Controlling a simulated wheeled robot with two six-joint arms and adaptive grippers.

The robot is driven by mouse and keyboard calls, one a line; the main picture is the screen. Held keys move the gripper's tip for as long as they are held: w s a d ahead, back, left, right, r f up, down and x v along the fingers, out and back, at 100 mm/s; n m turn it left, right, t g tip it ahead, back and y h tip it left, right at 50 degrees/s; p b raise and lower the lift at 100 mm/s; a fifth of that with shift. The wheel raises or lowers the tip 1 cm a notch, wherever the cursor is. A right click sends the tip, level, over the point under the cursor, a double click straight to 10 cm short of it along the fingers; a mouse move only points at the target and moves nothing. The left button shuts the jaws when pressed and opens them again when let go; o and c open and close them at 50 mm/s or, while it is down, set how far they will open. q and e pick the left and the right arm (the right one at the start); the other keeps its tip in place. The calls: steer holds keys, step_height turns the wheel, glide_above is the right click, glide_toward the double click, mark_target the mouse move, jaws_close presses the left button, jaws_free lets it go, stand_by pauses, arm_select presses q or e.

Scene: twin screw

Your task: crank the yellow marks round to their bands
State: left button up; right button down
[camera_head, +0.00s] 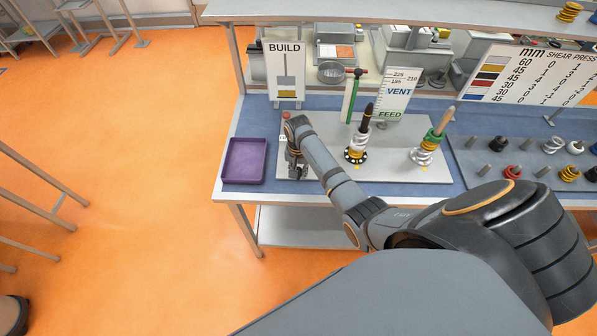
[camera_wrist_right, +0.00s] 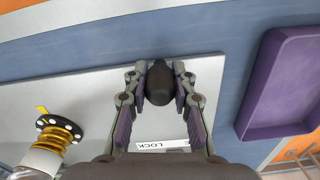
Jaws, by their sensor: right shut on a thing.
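Two upright screw posts stand on the grey plate (camera_head: 300,186). The left post (camera_head: 357,147) has a dark tip, yellow and white coils and a black dotted disc at its base. The right post (camera_head: 428,148) has a tan tip and green, yellow and white rings. A small yellow mark (camera_head: 357,167) shows at the left post's base; in the right wrist view a yellow pointer (camera_wrist_right: 42,110) sits by the black disc (camera_wrist_right: 60,131). My right gripper (camera_head: 293,172) is at the plate's left end, left of both posts, shut on a dark knob (camera_wrist_right: 159,82) beside a LOCK label (camera_wrist_right: 163,145).
A purple tray (camera_head: 228,178) lies left of the plate. Several rings and springs (camera_head: 553,144) lie on the right board.

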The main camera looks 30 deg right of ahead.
steer(key=c, duration=1.1)
jaws_free()
step_height(320, 180, up, 12)
